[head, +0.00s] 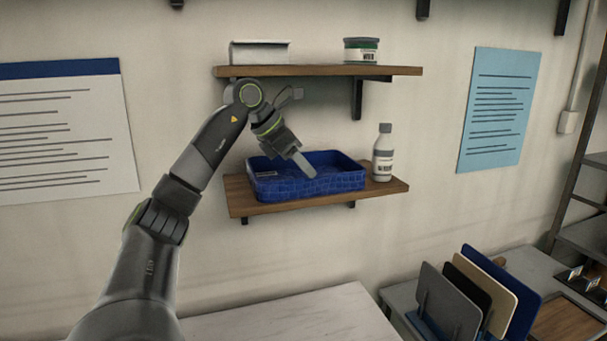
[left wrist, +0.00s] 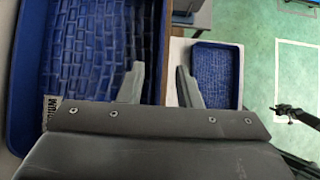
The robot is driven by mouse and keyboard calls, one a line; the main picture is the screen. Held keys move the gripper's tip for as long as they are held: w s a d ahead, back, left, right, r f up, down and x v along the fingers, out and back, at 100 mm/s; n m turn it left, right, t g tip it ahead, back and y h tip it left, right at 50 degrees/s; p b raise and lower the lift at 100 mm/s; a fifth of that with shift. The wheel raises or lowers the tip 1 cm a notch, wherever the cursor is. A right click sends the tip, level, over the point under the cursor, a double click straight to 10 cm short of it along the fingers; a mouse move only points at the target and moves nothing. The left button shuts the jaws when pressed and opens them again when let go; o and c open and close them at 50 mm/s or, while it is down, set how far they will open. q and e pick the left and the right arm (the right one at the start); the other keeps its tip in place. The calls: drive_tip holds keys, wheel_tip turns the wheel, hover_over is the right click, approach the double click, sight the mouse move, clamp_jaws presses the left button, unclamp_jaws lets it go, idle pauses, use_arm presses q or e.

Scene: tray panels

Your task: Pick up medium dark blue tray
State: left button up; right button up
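A dark blue tray (head: 345,181) with a tile-like pattern and a white label sits on the lower wall shelf. It fills the left of the left wrist view (left wrist: 22,85). My left gripper (head: 308,166) is at the tray from above. In the left wrist view the gripper (left wrist: 161,84) has its fingers apart, one over the tray's inside and one beyond its side wall, with the wall between them. Contact cannot be told. A second blue tray (left wrist: 240,75) lies lower down on a pale surface. A dark shape at the far right of that view may be my right gripper (left wrist: 296,114); its fingers are unclear.
A white bottle (head: 383,160) stands on the lower shelf (head: 300,205), close to the tray's right end. The upper shelf (head: 320,71) holds a box and a jar above. A table (head: 290,320) is below; upright panels (head: 450,305) stand at lower right.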

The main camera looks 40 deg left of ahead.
sight(316, 178)
use_arm(q)
drive_tip(key=p+x, duration=0.1)
drive_tip(key=x, duration=0.4)
drive_tip(key=shift+w+d, duration=0.1)
clamp_jaws()
